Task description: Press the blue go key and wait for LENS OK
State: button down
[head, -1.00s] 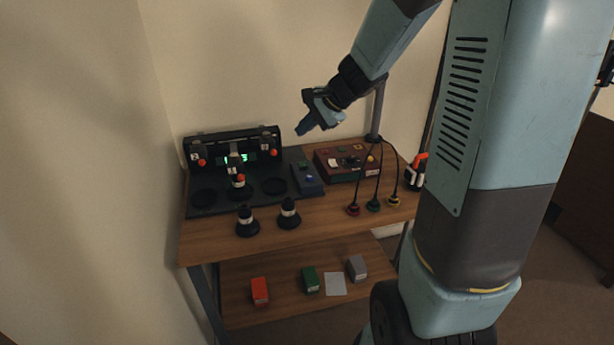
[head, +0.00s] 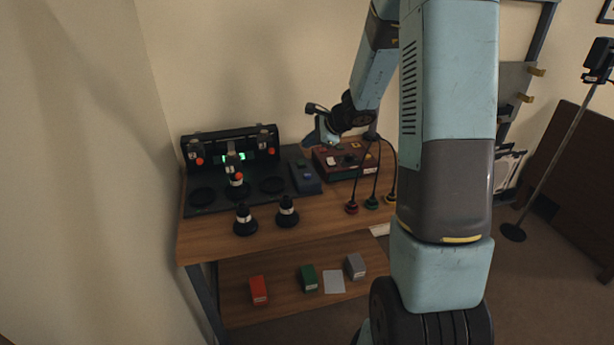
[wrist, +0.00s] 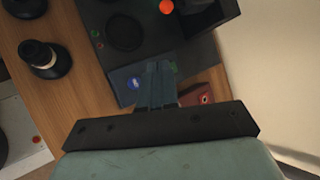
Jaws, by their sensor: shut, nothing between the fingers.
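The blue go key (head: 307,176) is on a dark key box (head: 309,186) at the right of the black test bench. It also shows in the wrist view (wrist: 133,84), just left of my fingertips. My gripper (head: 308,144) is shut and empty, above the box's back end and apart from the key. In the wrist view its closed fingers (wrist: 158,72) point over the box. A small display (head: 244,154) glows green at the back of the bench; its text is partly hidden and too small to read.
A red-brown box (head: 345,162) is close right of my gripper. Cables run to coloured plugs (head: 372,202). Small boxes lie on the lower shelf.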

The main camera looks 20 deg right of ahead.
aim_at(309, 176)
jog(key=shift+f, duration=4.4)
jog(key=shift+f, duration=0.75)
jog(key=shift+r, duration=0.85)
jog(key=shift+r, duration=2.5)
